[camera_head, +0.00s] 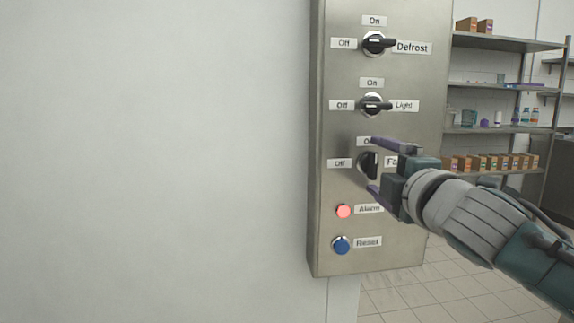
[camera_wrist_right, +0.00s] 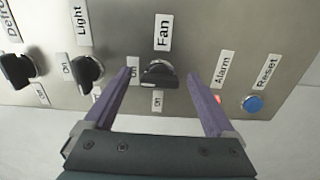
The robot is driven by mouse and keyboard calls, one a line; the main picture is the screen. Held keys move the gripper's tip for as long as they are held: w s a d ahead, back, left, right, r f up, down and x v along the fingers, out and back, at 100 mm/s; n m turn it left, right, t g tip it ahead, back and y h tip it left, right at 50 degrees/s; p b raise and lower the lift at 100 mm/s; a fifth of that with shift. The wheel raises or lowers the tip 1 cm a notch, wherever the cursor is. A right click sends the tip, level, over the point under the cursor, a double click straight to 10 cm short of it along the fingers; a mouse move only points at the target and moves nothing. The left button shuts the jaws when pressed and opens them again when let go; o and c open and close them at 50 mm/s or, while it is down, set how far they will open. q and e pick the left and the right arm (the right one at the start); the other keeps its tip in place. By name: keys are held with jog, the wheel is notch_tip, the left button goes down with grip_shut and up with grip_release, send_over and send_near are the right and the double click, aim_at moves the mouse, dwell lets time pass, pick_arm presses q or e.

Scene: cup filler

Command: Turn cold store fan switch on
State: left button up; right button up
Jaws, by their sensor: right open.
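The fan switch (camera_head: 368,166) is a black rotary knob on the steel panel, with an "Off" label to its left and an "On" label above. Its handle stands upright in the head view, in line with the "On" label. My right gripper (camera_head: 373,164) is open, one finger above the knob and one below. In the right wrist view my right gripper (camera_wrist_right: 160,73) has its fingers on either side of the fan switch (camera_wrist_right: 160,76), with a visible gap on each side. The gripper partly covers the "On" and "Fan" labels in the head view. My left gripper is not in view.
The panel (camera_head: 335,185) also carries a Defrost knob (camera_head: 376,43) and a Light knob (camera_head: 373,105), both with horizontal handles. A red alarm lamp (camera_head: 344,211) and a blue Reset button (camera_head: 341,245) sit below. Shelves (camera_head: 500,130) stand behind, right. Bare wall is left.

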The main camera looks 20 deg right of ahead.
jog(key=shift+s, duration=0.15)
jog(key=v, duration=0.9)
jog(key=shift+s+a, duration=0.15)
jog(key=shift+s, duration=0.15)
jog(key=s+a+f+m+g+y+p, duration=0.1)
jog(key=s+a+m+g+p, duration=0.35)
jog(key=s, duration=0.35)
jog(key=s+a+m+g+y+p, duration=0.2)
jog(key=s+a+m+g+p, duration=0.3)
jog(key=s, duration=0.3)
jog(key=s+a+f+m+g+y+p, duration=0.1)
jog(key=s+a+m+g+p, duration=0.25)
jog(key=s+g+p, duration=0.35)
notch_tip(320, 180, up, 35)
jog(key=d+t+p, duration=0.1)
jog(key=t+p, duration=0.1)
jog(key=p, duration=3.2)
jog(key=shift+s, duration=0.2)
